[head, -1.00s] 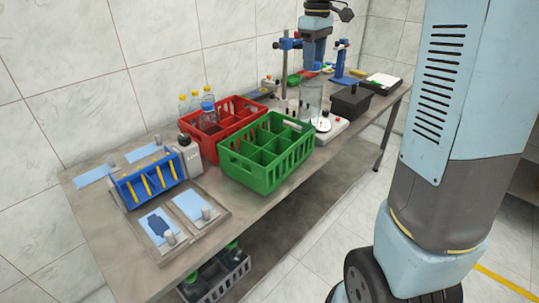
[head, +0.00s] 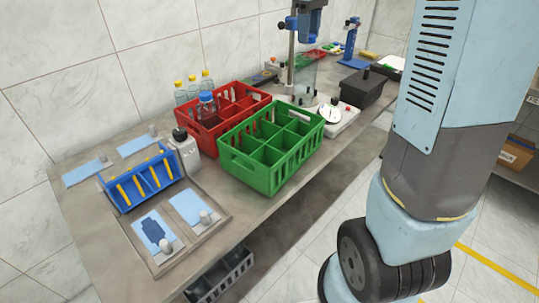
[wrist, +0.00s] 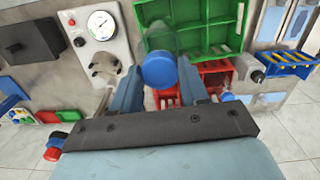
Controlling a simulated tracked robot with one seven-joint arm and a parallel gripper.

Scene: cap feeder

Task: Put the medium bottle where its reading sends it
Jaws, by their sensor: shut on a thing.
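My gripper (wrist: 160,85) is shut on a clear bottle with a blue cap (wrist: 158,70); in the wrist view the cap sits between the two fingers. In the head view my gripper (head: 311,28) is at the top, partly cut off, with the clear bottle (head: 303,76) hanging upright below it, behind the green crate. The green crate (head: 262,185) has several compartments that look empty.
Several yellow-capped bottles (head: 193,88) stand behind the red crate. A blue rack (head: 140,182), a grey device (head: 185,145) and blue pads (head: 187,207) fill the left. A black box (head: 362,90) is at the right. A grey crate (head: 222,277) is under the bench.

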